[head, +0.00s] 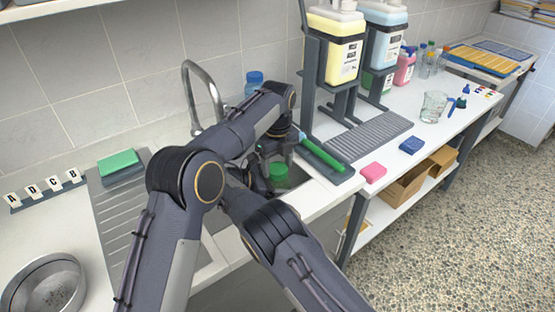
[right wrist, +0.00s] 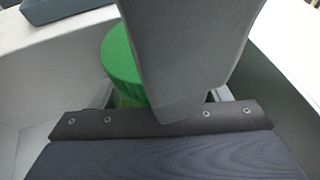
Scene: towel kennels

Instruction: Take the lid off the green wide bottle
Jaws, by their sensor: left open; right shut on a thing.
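The green wide bottle (head: 278,174) is at the sink, with its round green top showing between my two arms. In the right wrist view the bottle (right wrist: 124,58) shows a bright green top and a darker green side below. My right gripper (right wrist: 160,98) is shut on the bottle, but the contact is mostly hidden. A broad grey part of my other arm covers the bottle's right side there. My left gripper (head: 272,150) is open, close above the green top; its fingertips are hard to make out. I cannot tell whether it touches the lid.
A green brush (head: 322,154) lies in a grey tray right of the sink. A tap (head: 205,85) and a blue-capped bottle (head: 254,80) stand behind. Yellow (head: 338,50) and blue (head: 384,38) canisters stand on racks. A pink sponge (head: 373,172) lies near the front edge.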

